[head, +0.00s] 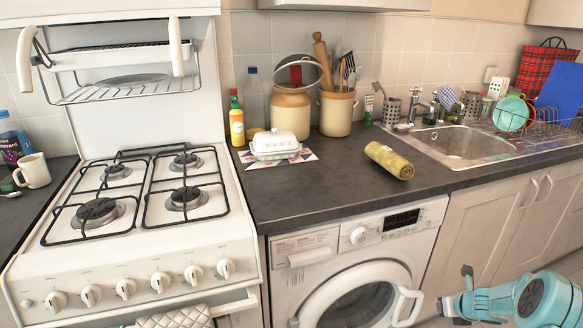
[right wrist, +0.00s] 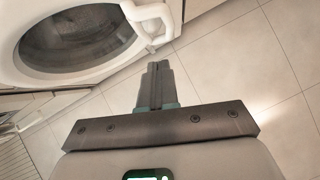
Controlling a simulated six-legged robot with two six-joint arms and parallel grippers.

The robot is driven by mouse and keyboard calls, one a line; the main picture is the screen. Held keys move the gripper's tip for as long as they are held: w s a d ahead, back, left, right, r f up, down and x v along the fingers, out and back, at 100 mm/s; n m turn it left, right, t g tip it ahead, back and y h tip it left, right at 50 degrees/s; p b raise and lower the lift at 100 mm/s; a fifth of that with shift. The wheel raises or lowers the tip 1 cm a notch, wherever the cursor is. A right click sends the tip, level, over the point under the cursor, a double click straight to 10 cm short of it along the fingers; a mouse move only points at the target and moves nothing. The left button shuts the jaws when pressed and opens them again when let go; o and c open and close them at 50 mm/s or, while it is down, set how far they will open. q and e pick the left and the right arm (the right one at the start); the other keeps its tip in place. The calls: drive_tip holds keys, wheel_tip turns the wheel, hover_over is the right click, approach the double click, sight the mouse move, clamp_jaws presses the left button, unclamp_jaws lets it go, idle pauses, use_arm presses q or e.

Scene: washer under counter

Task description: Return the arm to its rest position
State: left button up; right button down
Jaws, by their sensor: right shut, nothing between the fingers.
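My right gripper (right wrist: 155,80) shows in the right wrist view, with its two dark fingers together and nothing between them. It is over the tiled floor, below and to the right of the washer's round door (right wrist: 75,35), and I see no contact with it. In the head view part of my teal right arm is at the lower right, in front of the cabinets. The white washer (head: 345,250) stands under the counter, with its door handle (head: 407,305) on the right of the door. My left gripper is not in view.
The dark counter (head: 330,185) holds a rolled yellow towel (head: 388,160), a white butter dish (head: 274,145) and crocks. A gas stove (head: 140,210) stands left, a sink (head: 460,143) right. The door handle (right wrist: 150,20) juts out near my gripper. The floor (right wrist: 240,70) to the right is clear.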

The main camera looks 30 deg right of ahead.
drive_tip(key=w+a+f+m+y, duration=0.25)
drive_tip(key=a+m, duration=0.25)
drive_tip(key=a, duration=0.5)
drive_tip(key=w+a+f+m+y, duration=0.1)
drive_tip(key=w+a+f+m, duration=0.2)
drive_tip(key=a, duration=0.6)
drive_tip(key=w+a+f+m+y, duration=0.1)
drive_tip(key=a+f+m+y, duration=0.1)
drive_tip(key=a+m, duration=0.6)
drive_tip(key=s+a+f+m+g+y, duration=0.1)
drive_tip(key=s+a+m, duration=0.15)
drive_tip(key=a, duration=0.45)
drive_tip(key=s+a+f+m+g+y, duration=0.1)
drive_tip(key=a+m, duration=0.2)
drive_tip(key=a, duration=0.4)
drive_tip(key=s+a+f+m+g, duration=0.1)
drive_tip(key=s+a+m+g, duration=0.3)
drive_tip(key=s+a+m, duration=0.8)
wheel_tip(320, 180, up, 13)
drive_tip(key=s+p, duration=0.2)
drive_tip(key=p, duration=1)
drive_tip(key=shift+d+f+n+p, duration=0.15)
drive_tip(key=shift+d+n+p, duration=0.15)
drive_tip(key=shift+n, duration=0.05)
